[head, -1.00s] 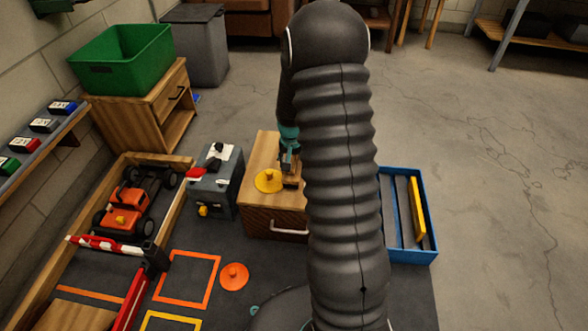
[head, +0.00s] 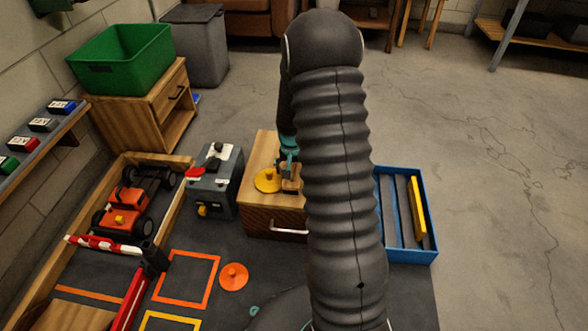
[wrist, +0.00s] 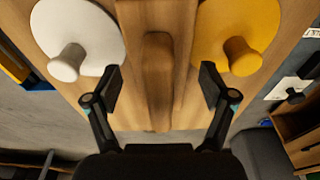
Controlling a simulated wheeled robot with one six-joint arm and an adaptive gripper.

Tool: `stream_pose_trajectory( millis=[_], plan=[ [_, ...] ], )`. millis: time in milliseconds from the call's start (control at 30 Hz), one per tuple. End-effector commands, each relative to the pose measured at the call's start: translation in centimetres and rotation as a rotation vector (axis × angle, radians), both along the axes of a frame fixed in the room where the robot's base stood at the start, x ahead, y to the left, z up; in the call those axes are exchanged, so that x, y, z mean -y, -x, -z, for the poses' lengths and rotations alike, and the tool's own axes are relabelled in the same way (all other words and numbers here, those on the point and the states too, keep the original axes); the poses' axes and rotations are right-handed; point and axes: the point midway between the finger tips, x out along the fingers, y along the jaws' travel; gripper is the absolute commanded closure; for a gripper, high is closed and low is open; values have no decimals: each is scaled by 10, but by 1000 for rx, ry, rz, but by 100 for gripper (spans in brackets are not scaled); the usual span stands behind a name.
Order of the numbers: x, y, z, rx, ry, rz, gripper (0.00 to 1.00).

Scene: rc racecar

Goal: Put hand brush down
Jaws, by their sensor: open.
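The hand brush (wrist: 157,85) shows a wooden handle in the middle of the wrist view. It appears to rest on the wooden cabinet top (wrist: 210,112), between a white knobbed disc (wrist: 92,35) and a yellow knobbed disc (wrist: 225,25). My gripper (wrist: 160,85) is open, with one finger on each side of the handle and gaps visible. In the head view my gripper (head: 288,160) is over the cabinet (head: 259,160), beside the yellow disc (head: 267,180). Part of the brush (head: 291,184) shows below it. My arm hides the white disc there.
A grey box (head: 214,183) stands left of the cabinet, and a blue slatted tray (head: 430,255) right of it. The orange car (head: 127,208) sits in a wooden-edged bay at left. A green bin (head: 120,60) stands behind. Floor at right is clear.

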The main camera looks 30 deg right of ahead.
Motion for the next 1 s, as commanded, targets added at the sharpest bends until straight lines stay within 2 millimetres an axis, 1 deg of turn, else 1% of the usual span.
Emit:
stream_pose_trajectory(
  millis=[167, 267, 500, 600, 733, 933, 1000],
  plan=[
    [0, 0, -10, 2, 0, 0, 17],
    [-1, 2, -25, 3, 1, 0, 17],
    [-5, 7, -73, 5, 2, 0, 17],
    [-7, 10, -91, 4, 1, 0, 17],
    [-9, 12, -108, 3, 1, 1, 17],
    [-11, 15, -124, 3, 0, -2, 17],
    [-15, 18, -133, 10, 3, -14, 17]
  ],
)
